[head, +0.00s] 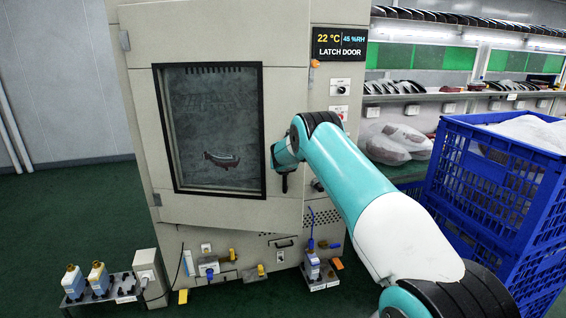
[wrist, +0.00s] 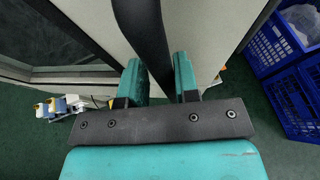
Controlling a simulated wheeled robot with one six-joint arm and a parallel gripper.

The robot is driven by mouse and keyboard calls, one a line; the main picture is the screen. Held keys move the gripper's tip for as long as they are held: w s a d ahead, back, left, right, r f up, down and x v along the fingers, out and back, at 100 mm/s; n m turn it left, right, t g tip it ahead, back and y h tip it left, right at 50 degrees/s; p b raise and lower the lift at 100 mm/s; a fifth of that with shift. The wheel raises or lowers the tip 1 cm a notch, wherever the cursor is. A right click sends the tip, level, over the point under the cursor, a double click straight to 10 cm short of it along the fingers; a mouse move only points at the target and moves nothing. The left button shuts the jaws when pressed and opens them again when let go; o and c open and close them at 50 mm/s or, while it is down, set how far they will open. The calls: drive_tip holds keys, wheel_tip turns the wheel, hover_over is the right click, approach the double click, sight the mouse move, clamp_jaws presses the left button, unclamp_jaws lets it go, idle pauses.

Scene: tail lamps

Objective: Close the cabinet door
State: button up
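The cabinet door (head: 285,82) is a beige panel with a dark framed window (head: 212,130), hinged on its left side. Its lower right edge stands out from the cabinet body (head: 344,18), so it looks ajar. My gripper (head: 282,178) is at the door's right edge, beside the window. In the wrist view, the dark door handle (wrist: 146,35) runs down between the two teal fingers of my gripper (wrist: 160,78). Whether both fingers press on the handle cannot be told. The latch side is partly hidden by my arm.
Blue crates (head: 497,180) stand at the right, close to my arm. Small bottles on a stand (head: 98,280) are on the floor at the left. Shelves with lamp parts (head: 480,88) line the back right. Green floor is free at the left.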

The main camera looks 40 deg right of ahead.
drive_tip(key=shift+s, duration=0.2)
drive_tip(key=b+v, duration=0.5)
drive_tip(key=v, duration=1.2)
drive_tip(key=shift+r, duration=0.2)
